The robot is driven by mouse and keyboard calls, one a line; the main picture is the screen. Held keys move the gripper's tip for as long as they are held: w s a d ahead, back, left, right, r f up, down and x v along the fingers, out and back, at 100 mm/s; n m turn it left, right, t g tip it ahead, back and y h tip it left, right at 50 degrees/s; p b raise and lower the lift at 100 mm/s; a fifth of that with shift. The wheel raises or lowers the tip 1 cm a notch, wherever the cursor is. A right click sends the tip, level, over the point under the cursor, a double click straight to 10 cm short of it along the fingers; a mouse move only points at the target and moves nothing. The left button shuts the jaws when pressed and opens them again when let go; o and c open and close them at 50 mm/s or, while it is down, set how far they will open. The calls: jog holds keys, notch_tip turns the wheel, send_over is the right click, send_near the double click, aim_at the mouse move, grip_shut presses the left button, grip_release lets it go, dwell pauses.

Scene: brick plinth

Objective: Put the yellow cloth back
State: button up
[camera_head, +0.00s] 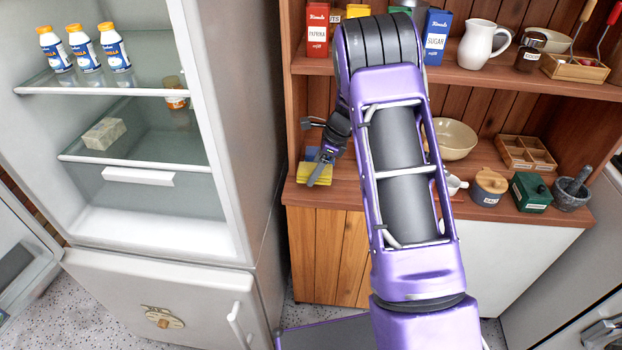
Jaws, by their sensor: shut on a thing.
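The yellow cloth (308,177) lies at the left end of the wooden counter, close to the fridge side. My gripper (320,174) reaches down over it and is shut on it, with a finger across its front part. A blue piece (311,153) shows just behind the yellow cloth, partly hidden by my gripper. Whether the yellow cloth is lifted off the counter I cannot tell.
The open fridge (150,230) stands to the left, its side wall near my gripper. On the counter (515,217) to the right stand a beige bowl (455,139), a wooden divided tray (525,153), a green box (531,192) and a mortar (572,196). Tins and a white jug (484,44) stand above.

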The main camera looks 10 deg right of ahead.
jog(key=shift+x, duration=1.8)
jog(key=shift+d+f+b, duration=0.15)
jog(key=shift+b, duration=0.15)
jog(key=shift+f, duration=0.15)
jog(key=o, duration=1.2)
jog(key=shift+c, duration=0.2)
